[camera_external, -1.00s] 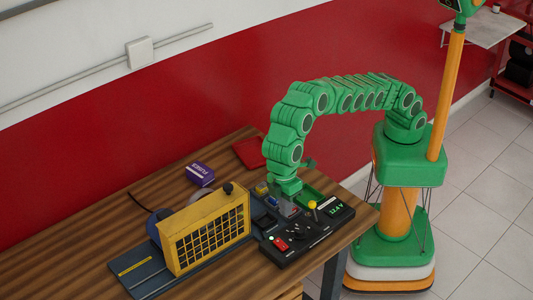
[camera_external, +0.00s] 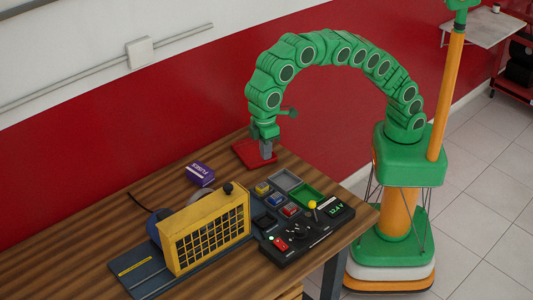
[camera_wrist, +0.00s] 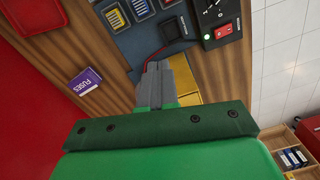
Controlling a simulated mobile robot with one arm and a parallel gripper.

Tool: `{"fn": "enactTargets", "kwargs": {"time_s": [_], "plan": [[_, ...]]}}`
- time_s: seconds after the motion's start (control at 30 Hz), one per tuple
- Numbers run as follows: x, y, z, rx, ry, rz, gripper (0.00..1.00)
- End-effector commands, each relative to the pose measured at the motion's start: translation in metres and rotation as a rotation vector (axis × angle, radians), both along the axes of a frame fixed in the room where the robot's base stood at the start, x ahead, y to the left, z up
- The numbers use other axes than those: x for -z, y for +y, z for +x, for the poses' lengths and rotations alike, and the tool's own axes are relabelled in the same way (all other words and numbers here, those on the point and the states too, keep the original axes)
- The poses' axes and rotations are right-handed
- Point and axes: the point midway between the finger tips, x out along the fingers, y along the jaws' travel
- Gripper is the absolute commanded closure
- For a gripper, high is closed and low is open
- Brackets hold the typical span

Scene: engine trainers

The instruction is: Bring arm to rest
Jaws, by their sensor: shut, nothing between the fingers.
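My green arm arches from its base over to the workbench (camera_external: 110,240). My gripper (camera_external: 266,155) hangs pointing down, in front of or above the red tray (camera_external: 242,151) at the back of the bench; I cannot tell the exact height. In the wrist view my grey gripper fingers (camera_wrist: 155,68) are together with nothing between them.
A yellow grilled unit (camera_external: 196,250) stands on the bench beside a black control panel (camera_external: 300,244). Small bins, including a green one (camera_external: 310,195), sit behind the panel. A purple fuses box (camera_external: 200,175) lies left of my gripper. A red wall (camera_external: 90,160) runs behind.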

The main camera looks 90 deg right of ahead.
Motion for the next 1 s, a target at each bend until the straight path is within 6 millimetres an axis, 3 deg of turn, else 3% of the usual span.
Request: {"fn": "enactTargets", "kwargs": {"time_s": [0.1,0.47,0.77,1.0], "plan": [[-0.011,-0.037,0.004,0.045,-0.002,-0.009,1.00],[-0.036,-0.140,-0.005,0.162,0.001,-0.032,1.00],[-0.048,-0.223,-0.030,0.254,0.012,-0.044,1.00],[-0.051,-0.282,-0.063,0.317,0.025,-0.050,1.00]]}}
